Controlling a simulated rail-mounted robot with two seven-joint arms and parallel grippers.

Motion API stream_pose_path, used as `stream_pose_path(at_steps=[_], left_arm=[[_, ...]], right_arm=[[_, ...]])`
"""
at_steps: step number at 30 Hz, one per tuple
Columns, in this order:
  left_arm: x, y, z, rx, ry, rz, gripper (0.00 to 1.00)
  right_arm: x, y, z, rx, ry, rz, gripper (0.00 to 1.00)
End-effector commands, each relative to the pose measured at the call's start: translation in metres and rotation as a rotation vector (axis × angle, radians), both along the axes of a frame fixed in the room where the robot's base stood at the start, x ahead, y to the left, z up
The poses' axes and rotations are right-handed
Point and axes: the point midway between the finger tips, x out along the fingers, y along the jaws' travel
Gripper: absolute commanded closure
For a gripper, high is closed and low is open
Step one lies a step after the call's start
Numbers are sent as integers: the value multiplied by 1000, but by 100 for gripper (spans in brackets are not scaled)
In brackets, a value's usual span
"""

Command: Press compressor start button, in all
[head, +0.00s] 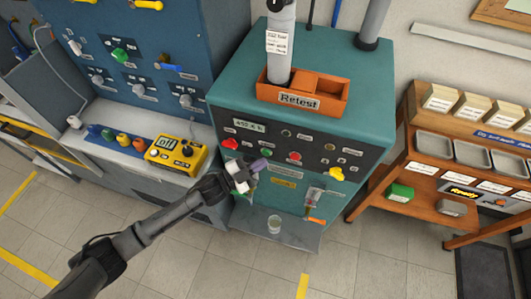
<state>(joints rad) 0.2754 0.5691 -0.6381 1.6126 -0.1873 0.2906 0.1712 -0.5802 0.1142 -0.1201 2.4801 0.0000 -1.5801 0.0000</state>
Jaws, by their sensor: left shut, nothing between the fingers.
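The teal machine (228,99) stands in the middle of the head view with a dark control panel on its front. A green button (267,153) and a red button (295,156) sit on this panel; their labels are too small to read, so I cannot tell which one is the compressor start button. My left gripper (257,166) is shut and empty. It is in front of the panel's lower left part, just below the green button in the picture. I cannot tell whether it touches the panel. My right gripper is not in view.
An orange Retest tray (344,101) holding a grey cylinder (281,50) sits on top of the machine. A yellow box (165,153) is on the bench at left. A wooden rack (412,120) stands at right.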

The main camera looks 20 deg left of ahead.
Motion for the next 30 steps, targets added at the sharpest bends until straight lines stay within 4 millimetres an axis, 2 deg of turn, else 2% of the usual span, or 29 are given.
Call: stream_pose_path(at_steps=[11,30], left_arm=[[8,0,0,0,-1,-1,100],[11,0,0,0,0,0,100]], right_arm=[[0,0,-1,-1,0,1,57],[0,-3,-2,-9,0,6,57]])
